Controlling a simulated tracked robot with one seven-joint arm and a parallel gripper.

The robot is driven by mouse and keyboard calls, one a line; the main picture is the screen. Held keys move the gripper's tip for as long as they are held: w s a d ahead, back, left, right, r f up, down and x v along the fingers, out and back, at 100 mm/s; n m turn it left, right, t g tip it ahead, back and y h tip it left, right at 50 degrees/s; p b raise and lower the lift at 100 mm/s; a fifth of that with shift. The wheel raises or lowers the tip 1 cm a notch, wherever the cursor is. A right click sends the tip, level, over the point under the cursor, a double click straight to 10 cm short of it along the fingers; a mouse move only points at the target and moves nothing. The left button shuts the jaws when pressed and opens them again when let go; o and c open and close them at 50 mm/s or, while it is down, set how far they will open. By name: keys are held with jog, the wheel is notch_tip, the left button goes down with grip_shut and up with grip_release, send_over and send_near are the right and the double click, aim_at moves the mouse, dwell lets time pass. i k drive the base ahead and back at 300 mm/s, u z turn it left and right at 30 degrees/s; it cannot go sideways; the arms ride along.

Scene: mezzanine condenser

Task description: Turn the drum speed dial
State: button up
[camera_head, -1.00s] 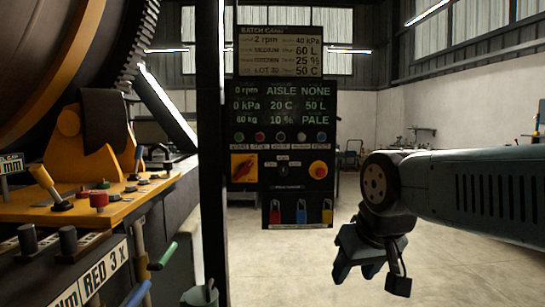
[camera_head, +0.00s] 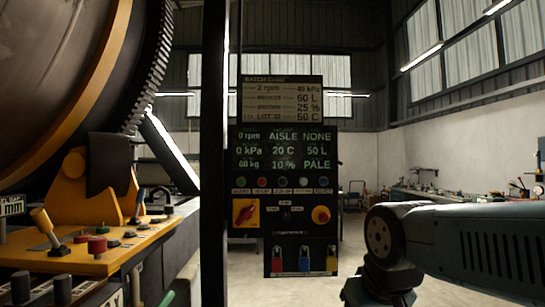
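The dark control panel (camera_head: 318,190) hangs upright near the middle of the picture. A small black dial (camera_head: 285,216) sits at its centre, between a red rotary switch on a yellow plate (camera_head: 245,213) and a red round button (camera_head: 321,215). The dial's labels are too small to read, so I cannot tell for sure that it is the drum speed dial. The display above it reads 0 rpm. My gripper (camera_head: 378,292) is at the lower right, apart from the panel; its fingers are cut off by the bottom edge.
A black post (camera_head: 215,150) stands just left of the panel. A large geared drum (camera_head: 80,70) and a yellow console (camera_head: 90,250) with levers and knobs fill the left. Padlocks (camera_head: 304,260) hang below the panel. A workbench (camera_head: 440,193) stands far right.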

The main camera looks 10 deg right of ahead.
aim_at(285, 216)
jog(key=k, duration=1.2)
jog(key=u, duration=0.55)
jog(key=i, duration=1.7)
jog(key=z, duration=0.85)
